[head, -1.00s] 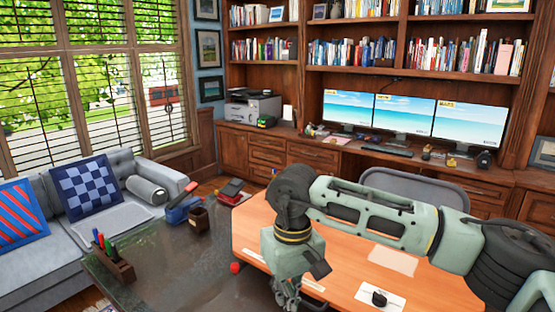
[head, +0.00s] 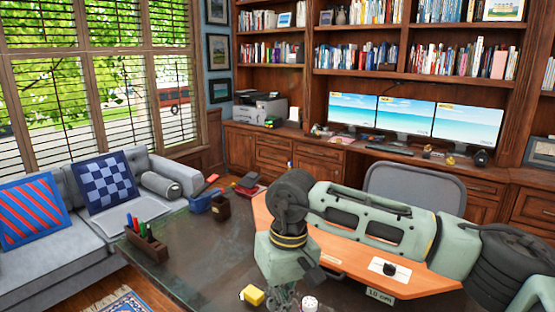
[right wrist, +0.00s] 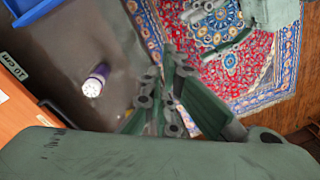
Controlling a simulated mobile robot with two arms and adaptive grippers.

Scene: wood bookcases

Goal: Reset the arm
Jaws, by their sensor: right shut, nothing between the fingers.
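My right arm reaches in from the right in the head view, bent over the desk. Its gripper (head: 285,299) hangs down at the bottom edge, partly cut off. In the right wrist view my right gripper (right wrist: 168,62) has its fingers together, with nothing held, above the dark desk edge and the rug. No left arm shows in the head view.
A pen holder (head: 147,246) stands on the dark desk (head: 195,265). A grey chair (head: 415,187) is behind the desk.

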